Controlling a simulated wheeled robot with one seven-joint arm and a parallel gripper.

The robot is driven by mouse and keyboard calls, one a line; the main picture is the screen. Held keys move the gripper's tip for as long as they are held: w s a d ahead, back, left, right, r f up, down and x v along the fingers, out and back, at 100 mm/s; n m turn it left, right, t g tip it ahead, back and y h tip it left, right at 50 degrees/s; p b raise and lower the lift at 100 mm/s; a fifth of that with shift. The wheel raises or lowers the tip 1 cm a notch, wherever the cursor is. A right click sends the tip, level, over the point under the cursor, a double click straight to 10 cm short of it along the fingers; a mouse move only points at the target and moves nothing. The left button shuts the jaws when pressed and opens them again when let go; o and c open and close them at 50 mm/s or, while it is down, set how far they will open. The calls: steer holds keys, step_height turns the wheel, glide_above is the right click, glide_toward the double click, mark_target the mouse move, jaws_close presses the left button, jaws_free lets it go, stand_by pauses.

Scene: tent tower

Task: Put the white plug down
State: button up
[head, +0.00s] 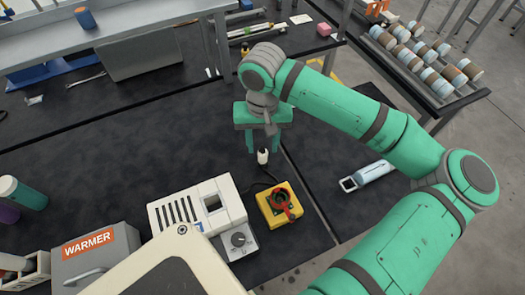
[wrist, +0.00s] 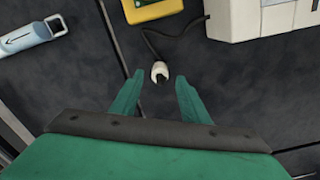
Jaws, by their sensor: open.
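The white plug (head: 262,156) is on or just above the dark bench top, below my gripper in the head view. Its dark cord runs toward the yellow box (head: 280,205). I cannot tell whether the plug touches the bench.
A white machine (head: 201,218) with a knob stands left of the yellow box. A pale blue handled tool (head: 368,175) lies to the right. A grey warmer (head: 95,258) is at the lower left. The bench left of my gripper is clear.

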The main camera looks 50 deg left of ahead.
step_height(320, 180, up, 6)
steer(key=shift+r, duration=0.15)
steer(key=shift+a, duration=0.1)
stand_by(0.6)
